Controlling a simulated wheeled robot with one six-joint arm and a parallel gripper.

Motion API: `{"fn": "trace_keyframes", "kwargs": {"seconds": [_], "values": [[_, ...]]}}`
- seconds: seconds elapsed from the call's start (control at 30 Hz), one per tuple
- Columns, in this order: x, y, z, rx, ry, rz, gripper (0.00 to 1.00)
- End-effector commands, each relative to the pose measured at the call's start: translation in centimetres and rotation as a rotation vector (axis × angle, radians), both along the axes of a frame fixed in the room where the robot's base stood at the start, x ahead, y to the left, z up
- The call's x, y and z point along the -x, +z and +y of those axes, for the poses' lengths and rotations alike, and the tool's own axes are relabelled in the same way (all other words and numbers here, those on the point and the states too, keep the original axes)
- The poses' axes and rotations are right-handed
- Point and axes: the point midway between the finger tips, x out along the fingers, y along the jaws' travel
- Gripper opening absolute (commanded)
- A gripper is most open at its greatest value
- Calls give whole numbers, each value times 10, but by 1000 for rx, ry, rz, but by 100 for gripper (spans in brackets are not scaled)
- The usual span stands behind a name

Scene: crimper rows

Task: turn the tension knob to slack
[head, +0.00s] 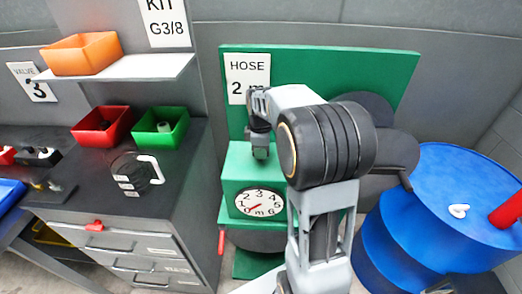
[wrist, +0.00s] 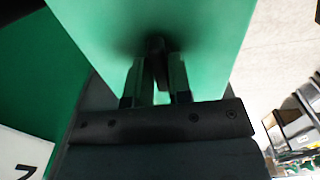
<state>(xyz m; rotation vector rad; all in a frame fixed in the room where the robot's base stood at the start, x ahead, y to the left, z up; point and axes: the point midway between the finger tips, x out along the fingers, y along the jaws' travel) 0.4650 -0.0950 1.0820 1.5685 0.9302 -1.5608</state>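The green machine box (head: 240,165) stands against a green panel labelled HOSE 2 and has a round numbered dial (head: 258,203) on its front. My gripper (head: 260,152) points down at the top of this box. In the wrist view my two fingers (wrist: 157,72) stand apart over the green surface (wrist: 205,40). A dark upright piece (wrist: 157,48), which looks like the tension knob, shows between the fingertips. I cannot tell whether the fingers press on it. In the head view the knob is hidden by my gripper, and no slack mark can be read.
A red-tipped lever (head: 221,242) hangs at the box's lower left. A grey drawer cabinet (head: 120,235) with red and green bins (head: 160,126) stands to the left. A blue drum (head: 445,195) stands to the right, with a red handle on it.

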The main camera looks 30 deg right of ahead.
Motion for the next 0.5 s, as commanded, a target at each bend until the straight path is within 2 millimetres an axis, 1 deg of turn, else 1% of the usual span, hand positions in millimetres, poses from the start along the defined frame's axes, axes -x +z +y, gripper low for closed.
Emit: {"fn": "trace_keyframes", "kwargs": {"seconds": [0.03,0.2,0.4,0.5], "values": [[0,0,0,0,0,0,24],[0,-1,0,0,-1,2,40],[1,-1,0,0,-2,4,40],[1,2,0,1,-2,3,40]]}}
